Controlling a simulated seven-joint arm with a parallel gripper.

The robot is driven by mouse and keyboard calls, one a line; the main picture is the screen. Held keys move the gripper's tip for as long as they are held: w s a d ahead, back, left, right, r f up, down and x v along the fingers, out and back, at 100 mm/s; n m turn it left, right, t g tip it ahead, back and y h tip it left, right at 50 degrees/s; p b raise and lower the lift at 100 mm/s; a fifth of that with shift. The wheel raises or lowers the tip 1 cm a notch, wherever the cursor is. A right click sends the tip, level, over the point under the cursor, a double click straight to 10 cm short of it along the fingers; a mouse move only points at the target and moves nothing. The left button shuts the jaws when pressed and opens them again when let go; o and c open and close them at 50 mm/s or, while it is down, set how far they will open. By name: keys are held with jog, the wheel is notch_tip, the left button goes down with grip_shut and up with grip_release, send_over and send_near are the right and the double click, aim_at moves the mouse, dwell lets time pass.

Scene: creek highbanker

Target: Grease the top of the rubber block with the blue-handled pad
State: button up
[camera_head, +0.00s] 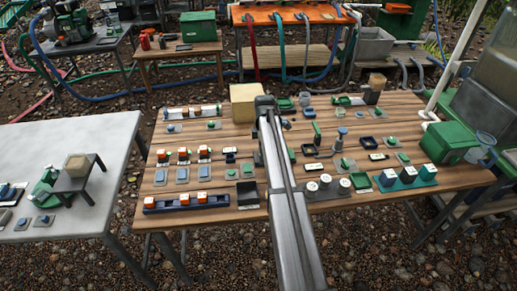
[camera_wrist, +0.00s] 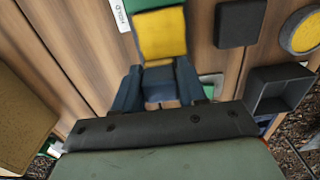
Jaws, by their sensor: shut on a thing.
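My gripper (camera_wrist: 158,92) is shut on the blue handle (camera_wrist: 157,80) of a pad, between its two dark fingers in the wrist view. A yellow block (camera_wrist: 162,33), which looks like the pad's face, sits just beyond the handle. A dark, flat-topped square block (camera_wrist: 240,20) lies to its right, apart from the pad; it may be the rubber block, but I cannot be sure. In the head view my arm hides the gripper's tips and the pad.
A dark open box (camera_wrist: 280,88) and a round yellow-topped thing (camera_wrist: 304,32) lie at right in the wrist view. A tan block (camera_wrist: 18,115) stands at left. The wooden table (camera_head: 222,140) is crowded with small parts; a grey table (camera_head: 75,150) stands at left.

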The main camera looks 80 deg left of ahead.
aim_at(255, 155)
jog(key=w+r, duration=0.1)
jog(key=w, duration=0.2)
jog(key=shift+w+r, duration=0.15)
jog(key=shift+r, duration=0.25)
grip_shut()
jog(key=shift+w, duration=0.4)
jog(key=shift+s+f, duration=0.15)
jog(key=shift+s, duration=0.75)
jog(key=s, duration=0.1)
jog(key=s+f, duration=0.1)
jog(key=s, duration=0.1)
jog(key=s+f, duration=0.1)
jog(key=s, duration=0.1)
jog(key=shift+s+f, duration=0.25)
notch_tip(255, 155, up, 9)
jog(key=shift+r, duration=0.15)
